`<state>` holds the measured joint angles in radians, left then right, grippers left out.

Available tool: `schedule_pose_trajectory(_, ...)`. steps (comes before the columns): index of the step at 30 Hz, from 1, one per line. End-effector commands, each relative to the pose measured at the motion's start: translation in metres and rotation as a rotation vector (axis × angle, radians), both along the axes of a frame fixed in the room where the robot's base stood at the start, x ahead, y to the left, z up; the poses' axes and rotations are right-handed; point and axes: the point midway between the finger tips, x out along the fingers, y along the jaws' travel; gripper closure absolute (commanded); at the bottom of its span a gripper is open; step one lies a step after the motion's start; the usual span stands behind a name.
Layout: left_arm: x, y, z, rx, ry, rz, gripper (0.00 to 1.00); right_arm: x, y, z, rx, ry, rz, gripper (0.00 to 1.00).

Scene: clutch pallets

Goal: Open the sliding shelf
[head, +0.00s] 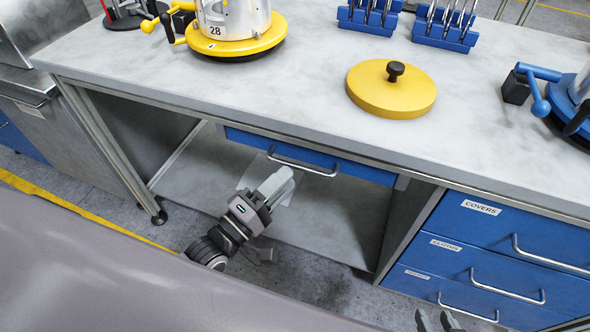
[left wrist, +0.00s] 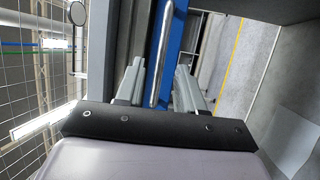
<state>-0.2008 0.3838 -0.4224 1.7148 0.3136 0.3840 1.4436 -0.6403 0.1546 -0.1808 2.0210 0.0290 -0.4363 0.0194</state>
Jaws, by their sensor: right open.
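The sliding shelf (head: 352,172) has a blue front with a silver bar handle (head: 303,163) and sits under the worktop, looking pushed in. My left gripper (head: 283,180) is just below and in front of the handle. In the left wrist view, the open left gripper (left wrist: 161,72) has one finger on each side of the handle (left wrist: 160,55), with the blue front (left wrist: 178,40) behind it. Contact with the handle cannot be told. My right gripper (head: 436,322) shows only its open fingertips at the bottom edge, apart from the shelf and in front of the blue drawers.
The worktop (head: 300,85) overhangs the shelf. It bears a yellow disc with a black knob (head: 390,90), a yellow-based fixture (head: 235,45) and blue tool racks (head: 443,30). Blue drawers (head: 475,275) stand at the right. A lower grey board (head: 340,220) lies below the shelf.

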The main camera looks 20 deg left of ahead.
Motion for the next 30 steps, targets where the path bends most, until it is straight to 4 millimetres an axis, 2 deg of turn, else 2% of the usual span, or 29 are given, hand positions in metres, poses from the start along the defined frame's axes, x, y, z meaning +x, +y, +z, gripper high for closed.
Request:
schedule_pose_trajectory(3,0.015,-0.007,0.004,-0.002,0.000,0.001,0.62,-0.001,0.001,0.000,0.003,0.001,-0.002,0.57)
schedule_pose_trajectory(7,0.026,-0.012,0.005,0.001,0.000,0.000,0.62,0.000,0.001,0.000,0.007,0.000,-0.006,0.57)
schedule_pose_trajectory(18,0.031,-0.015,0.006,0.002,0.001,0.000,0.62,0.000,0.001,-0.001,0.007,0.001,-0.010,0.57)
schedule_pose_trajectory(19,0.031,-0.015,0.006,0.002,0.001,0.000,0.69,0.000,0.001,-0.001,0.007,0.002,-0.010,0.57)
schedule_pose_trajectory(22,0.031,-0.014,0.006,0.002,0.002,0.000,1.00,0.000,0.000,-0.002,0.007,0.002,-0.010,0.57)
schedule_pose_trajectory(30,0.030,-0.014,0.006,0.002,0.002,0.000,1.00,0.000,-0.001,-0.001,0.003,0.000,-0.009,0.57)
